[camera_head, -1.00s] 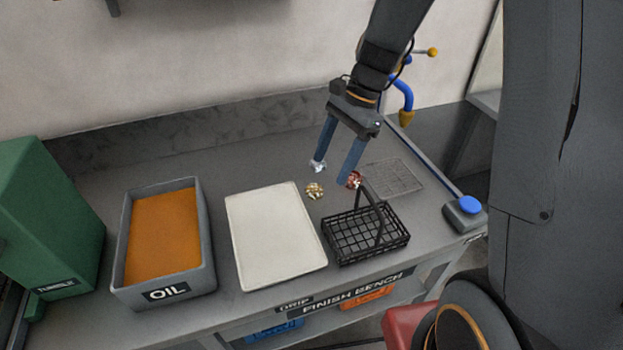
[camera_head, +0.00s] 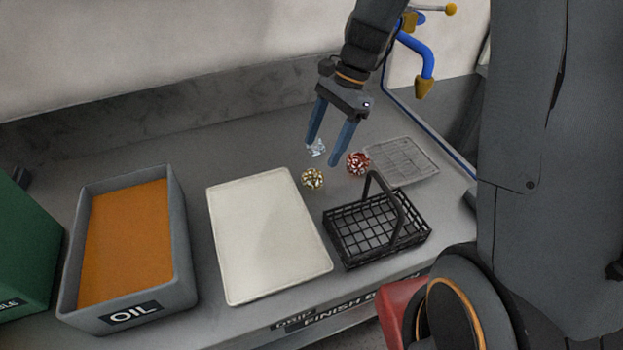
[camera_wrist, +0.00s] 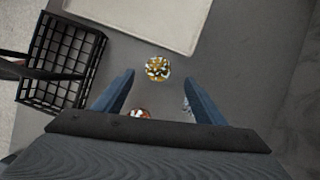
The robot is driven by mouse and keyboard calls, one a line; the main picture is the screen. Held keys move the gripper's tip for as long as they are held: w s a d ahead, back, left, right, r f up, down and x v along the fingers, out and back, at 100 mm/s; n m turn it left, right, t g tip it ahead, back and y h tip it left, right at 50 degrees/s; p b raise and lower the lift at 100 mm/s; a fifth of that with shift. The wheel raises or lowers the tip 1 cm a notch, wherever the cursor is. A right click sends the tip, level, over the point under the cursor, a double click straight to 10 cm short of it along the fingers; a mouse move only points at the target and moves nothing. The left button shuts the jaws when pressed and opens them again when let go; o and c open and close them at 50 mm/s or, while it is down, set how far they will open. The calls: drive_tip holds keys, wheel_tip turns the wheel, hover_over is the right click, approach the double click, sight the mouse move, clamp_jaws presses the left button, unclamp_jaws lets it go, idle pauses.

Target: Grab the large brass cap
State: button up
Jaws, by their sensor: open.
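A gold-coloured ribbed piece (camera_head: 312,179), which looks like the brass cap, lies on the bench just right of the white tray. In the wrist view the brass piece (camera_wrist: 157,69) shows beyond my fingertips, roughly centred between them. My gripper (camera_head: 322,155) is open and empty, above the bench and behind the brass piece in the head view. It also shows in the wrist view (camera_wrist: 159,88) with its two blue fingers spread. A copper-red piece (camera_head: 358,163) lies to the right, and a silvery piece (camera_head: 316,147) lies behind, near the left finger. I cannot compare their sizes closely.
A white tray (camera_head: 225,235) lies left of the pieces. A black wire basket (camera_head: 341,246) with a raised handle stands in front right. A wire rack (camera_head: 402,160) lies behind it. A grey OIL bin (camera_head: 182,240) stands far left.

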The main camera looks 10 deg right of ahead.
sight(311, 176)
drive_tip(key=shift+p+x, duration=1.1)
drive_tip(key=shift+x, duration=2.7)
drive_tip(key=shift+s, duration=0.15)
drive_tip(key=c, duration=1.2)
